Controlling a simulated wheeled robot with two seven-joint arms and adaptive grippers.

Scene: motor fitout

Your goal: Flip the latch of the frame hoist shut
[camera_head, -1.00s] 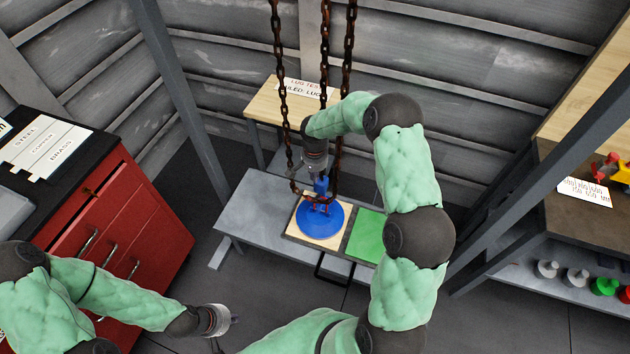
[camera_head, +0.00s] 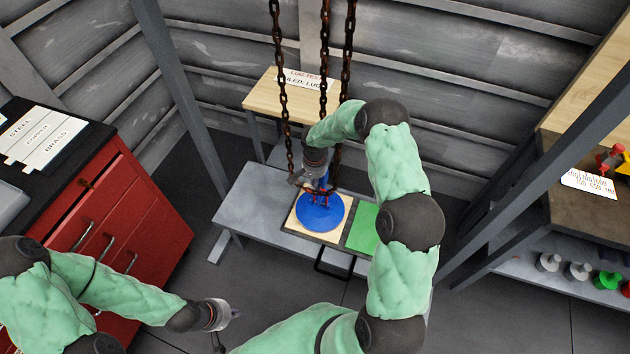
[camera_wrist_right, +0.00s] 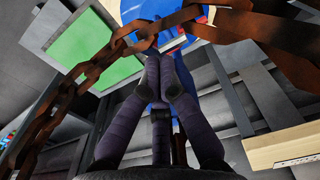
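The frame hoist's rusty chains (camera_head: 325,60) hang over a bench. Below them a blue round piece (camera_head: 320,214) with a blue upright and small red parts (camera_head: 321,196) on top sits on a pale square board. My right gripper (camera_head: 316,182) points down at the top of these parts and partly covers them. In the right wrist view its fingers (camera_wrist_right: 162,58) come together at the tips, close to a rusty chain link (camera_wrist_right: 138,42) and the blue piece (camera_wrist_right: 140,10). I cannot make out the latch itself. My left gripper (camera_head: 230,315) is low and away from the hoist, too small to read.
The grey bench (camera_head: 262,205) also carries a green square (camera_head: 362,228) beside the pale board. A red cabinet (camera_head: 120,230) stands left, a shelf with several coloured knobs (camera_head: 578,271) right. Grey frame posts (camera_head: 180,90) flank the work area. A wooden table (camera_head: 262,97) stands behind.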

